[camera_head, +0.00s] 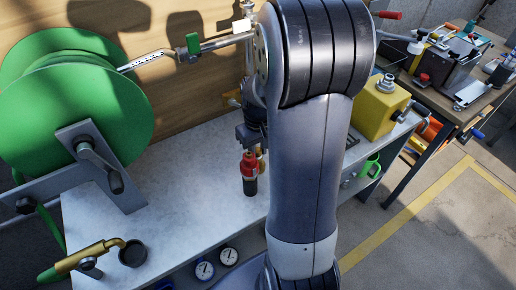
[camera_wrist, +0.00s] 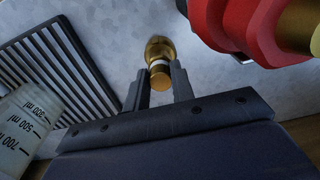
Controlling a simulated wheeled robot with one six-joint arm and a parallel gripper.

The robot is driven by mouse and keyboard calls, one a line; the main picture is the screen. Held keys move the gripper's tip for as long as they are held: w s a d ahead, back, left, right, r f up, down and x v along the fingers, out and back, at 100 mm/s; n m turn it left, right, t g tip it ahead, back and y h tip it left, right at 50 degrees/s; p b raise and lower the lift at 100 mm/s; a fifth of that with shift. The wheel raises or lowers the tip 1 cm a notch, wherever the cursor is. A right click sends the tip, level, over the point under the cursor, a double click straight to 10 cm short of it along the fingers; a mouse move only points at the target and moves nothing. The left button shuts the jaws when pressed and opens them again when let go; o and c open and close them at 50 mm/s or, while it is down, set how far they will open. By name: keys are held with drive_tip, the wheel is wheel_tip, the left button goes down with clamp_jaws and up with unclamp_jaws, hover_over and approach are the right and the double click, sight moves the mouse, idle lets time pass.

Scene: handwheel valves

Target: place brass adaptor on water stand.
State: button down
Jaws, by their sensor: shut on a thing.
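The brass adaptor (camera_wrist: 158,47) is a small gold-coloured round fitting with a pale band, in the upper middle of the wrist view. My gripper (camera_wrist: 160,82) is shut on it, with the two dark fingertips either side of its near end. In the head view my gripper (camera_head: 251,134) is partly hidden by my arm, over the pale worktop. A bit of brass shows there behind a red fitting. I cannot tell for sure which thing is the water stand.
A red fitting (camera_wrist: 250,25) is close on the right in the wrist view; it also shows upright in the head view (camera_head: 249,165). A slotted grate (camera_wrist: 60,65) and graduated beaker (camera_wrist: 22,128) are on the left. A green hose reel (camera_head: 75,95) and yellow block (camera_head: 381,108) flank my arm.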

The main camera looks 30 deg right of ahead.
drive_tip(key=c, duration=1.2)
unclamp_jaws()
wheel_tip(320, 180, up, 12)
drive_tip(key=shift+r+p, duration=0.1)
drive_tip(key=shift+p, duration=0.35)
wheel_tip(320, 180, down, 12)
drive_tip(key=shift+b, duration=0.45)
drive_tip(key=shift+r, duration=2.2)
drive_tip(key=shift+f, duration=0.1)
